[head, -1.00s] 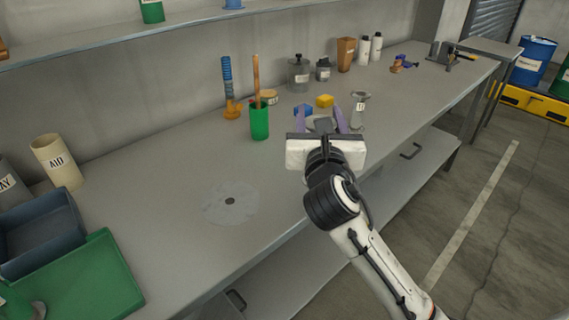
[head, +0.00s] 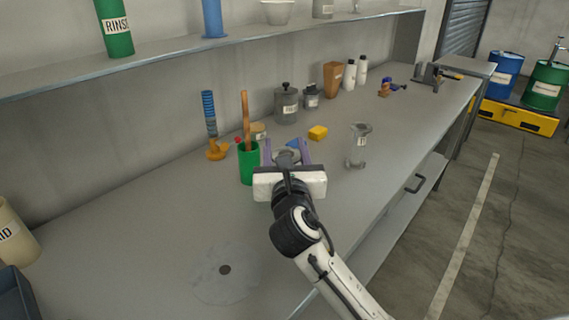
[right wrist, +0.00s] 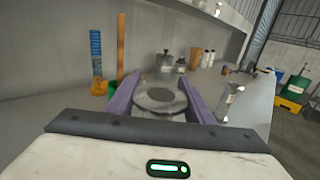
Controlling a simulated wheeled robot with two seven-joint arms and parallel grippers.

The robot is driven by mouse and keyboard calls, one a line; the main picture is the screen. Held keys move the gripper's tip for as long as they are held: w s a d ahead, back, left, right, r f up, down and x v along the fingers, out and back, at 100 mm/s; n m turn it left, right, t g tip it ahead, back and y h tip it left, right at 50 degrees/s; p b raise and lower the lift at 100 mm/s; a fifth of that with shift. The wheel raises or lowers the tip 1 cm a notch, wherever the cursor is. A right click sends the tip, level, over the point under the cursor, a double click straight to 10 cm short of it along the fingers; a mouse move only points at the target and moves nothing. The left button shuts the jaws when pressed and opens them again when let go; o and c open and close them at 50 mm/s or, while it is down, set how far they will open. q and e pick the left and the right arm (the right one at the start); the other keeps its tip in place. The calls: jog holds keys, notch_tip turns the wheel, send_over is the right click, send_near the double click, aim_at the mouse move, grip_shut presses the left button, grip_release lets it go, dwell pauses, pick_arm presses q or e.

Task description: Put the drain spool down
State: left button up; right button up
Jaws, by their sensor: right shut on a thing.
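My right gripper (head: 286,150) is shut on a grey flanged piece (head: 287,156), which I take to be the drain spool. In the right wrist view its round top flange (right wrist: 160,98) shows between the two purple fingers (right wrist: 122,98). The fingers hide its lower part, so I cannot tell whether it touches the bench (head: 150,225). A second grey flanged piece with a label (head: 358,146) stands upright on the bench to the right of the gripper. My left gripper is not in view.
A green cup (head: 249,165) with a wooden handle stands just left of the gripper. A blue block (head: 294,143) and a yellow block (head: 317,133) lie behind it. A pale disc-shaped patch with a dark centre (head: 226,274) lies on clear bench in front.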

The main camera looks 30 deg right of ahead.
jog(key=shift+f, duration=1.5)
jog(key=o, duration=1.5)
jog(key=shift+f+b, duration=0.1)
jog(key=shift+b, duration=0.2)
jog(key=v, duration=1.2)
jog(key=shift+b, duration=0.3)
